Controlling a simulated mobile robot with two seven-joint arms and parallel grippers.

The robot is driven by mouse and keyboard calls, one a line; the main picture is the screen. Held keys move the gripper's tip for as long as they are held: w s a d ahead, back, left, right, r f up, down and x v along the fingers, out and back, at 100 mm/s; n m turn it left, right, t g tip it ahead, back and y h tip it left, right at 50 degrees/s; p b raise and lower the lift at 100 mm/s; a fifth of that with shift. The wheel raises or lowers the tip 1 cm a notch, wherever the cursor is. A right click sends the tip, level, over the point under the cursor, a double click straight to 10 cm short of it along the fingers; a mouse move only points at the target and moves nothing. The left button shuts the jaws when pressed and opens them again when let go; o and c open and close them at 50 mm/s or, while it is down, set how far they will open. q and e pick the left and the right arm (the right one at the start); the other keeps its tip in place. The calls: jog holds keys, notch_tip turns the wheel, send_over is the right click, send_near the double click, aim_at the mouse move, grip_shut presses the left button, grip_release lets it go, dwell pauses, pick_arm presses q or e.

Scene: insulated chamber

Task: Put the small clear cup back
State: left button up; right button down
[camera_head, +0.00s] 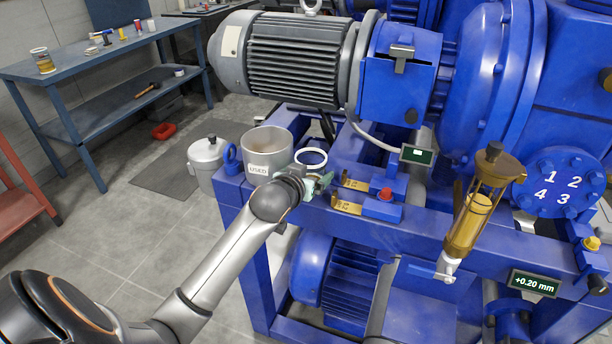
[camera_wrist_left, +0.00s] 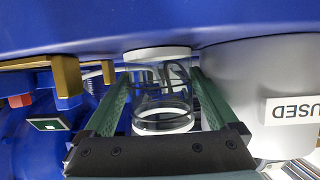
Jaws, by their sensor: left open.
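The small clear cup (camera_wrist_left: 160,95) shows in the left wrist view, see-through with a white band at each end. It lies between the green fingers of my left gripper (camera_wrist_left: 160,80), which are open with one on each side of it. I cannot tell whether either finger touches it. In the head view, my left gripper (camera_head: 318,181) is at the blue frame, just in front of a white ring (camera_head: 311,157). The gripper hides part of what is there, and I cannot tell whether the ring is the cup's rim. My right gripper is not in view.
A grey container labelled USED (camera_head: 267,148) stands close on the left of the gripper, also in the wrist view (camera_wrist_left: 265,85). Brass brackets and a blue block with a red knob (camera_head: 385,194) are on the right. The motor (camera_head: 295,58) sits above and behind.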

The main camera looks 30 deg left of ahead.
pick_arm(q)
jog(key=v, duration=1.2)
jog(key=s+d+f+m+g+h, duration=0.1)
jog(key=s+d+f+m+h, duration=0.2)
jog(key=f, duration=0.7)
jog(key=s+d+f+g, duration=0.1)
jog(key=s+d+f, duration=0.3)
jog(key=f, duration=0.5)
jog(key=s+d+f+m+g+h, duration=0.1)
jog(key=s+d+f+h, duration=0.1)
jog(key=s+d+f, duration=0.6)
notch_tip(320, 180, down, 3)
jog(key=shift+s+f+m+g+p, duration=0.15)
jog(key=shift+s+m+g+p, duration=0.25)
jog(key=shift+s, duration=0.4)
notch_tip(320, 180, up, 4)
jog(key=p, duration=0.4)
